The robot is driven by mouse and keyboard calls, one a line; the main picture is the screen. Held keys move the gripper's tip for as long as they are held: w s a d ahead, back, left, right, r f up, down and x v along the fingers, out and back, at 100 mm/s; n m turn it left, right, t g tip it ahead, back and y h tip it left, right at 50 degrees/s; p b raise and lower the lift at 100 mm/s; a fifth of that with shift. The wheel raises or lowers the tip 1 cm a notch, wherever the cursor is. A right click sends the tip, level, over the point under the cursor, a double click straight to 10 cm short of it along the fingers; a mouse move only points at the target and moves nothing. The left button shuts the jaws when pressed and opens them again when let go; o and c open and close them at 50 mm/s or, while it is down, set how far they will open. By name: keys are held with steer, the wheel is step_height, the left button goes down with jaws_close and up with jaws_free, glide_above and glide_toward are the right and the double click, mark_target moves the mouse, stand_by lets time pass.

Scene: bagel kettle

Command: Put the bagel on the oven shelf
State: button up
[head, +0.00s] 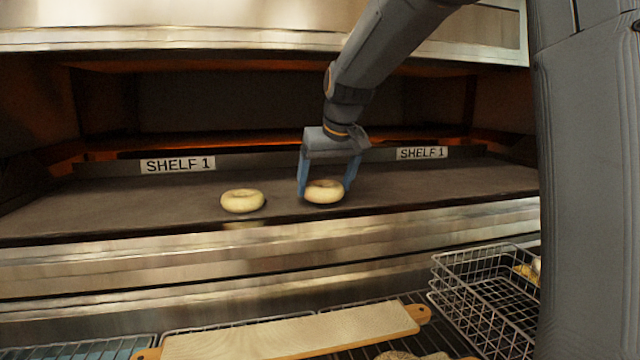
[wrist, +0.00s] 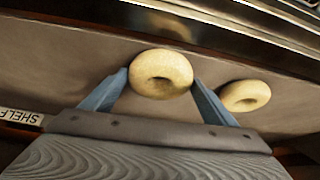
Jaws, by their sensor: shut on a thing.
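A pale bagel (head: 324,192) is between the two blue fingers of my gripper (head: 325,186), at the oven shelf (head: 120,205). The gripper points down and is shut on this bagel. The held bagel also shows in the wrist view (wrist: 161,74), between the fingertips. It looks to be at or just over the shelf surface; I cannot tell if it touches. A second bagel (head: 242,200) lies on the shelf to the left, apart from the gripper. It shows in the wrist view (wrist: 245,96) at the right.
Two "SHELF 1" labels (head: 178,165) mark the shelf's back edge. A steel oven front (head: 300,235) runs below the shelf. A cloth-covered board (head: 290,333) and a wire basket (head: 485,295) are in front. The shelf is bare at left and right.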

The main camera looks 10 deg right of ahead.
mark_target(321, 182)
steer(key=w, duration=0.4)
steer(key=shift+a+p, duration=0.2)
steer(key=shift+p, duration=0.2)
steer(key=shift+s+f, duration=0.2)
steer(key=shift+f, duration=0.6)
steer(key=shift+f, duration=0.1)
steer(key=o, duration=1.1)
steer(key=shift+r, duration=0.25)
steer(key=s+d+b, duration=0.1)
steer(key=s+b, duration=0.2)
steer(key=s, duration=0.9)
steer(key=shift+s+r, duration=0.3)
steer(key=shift+r, duration=0.05)
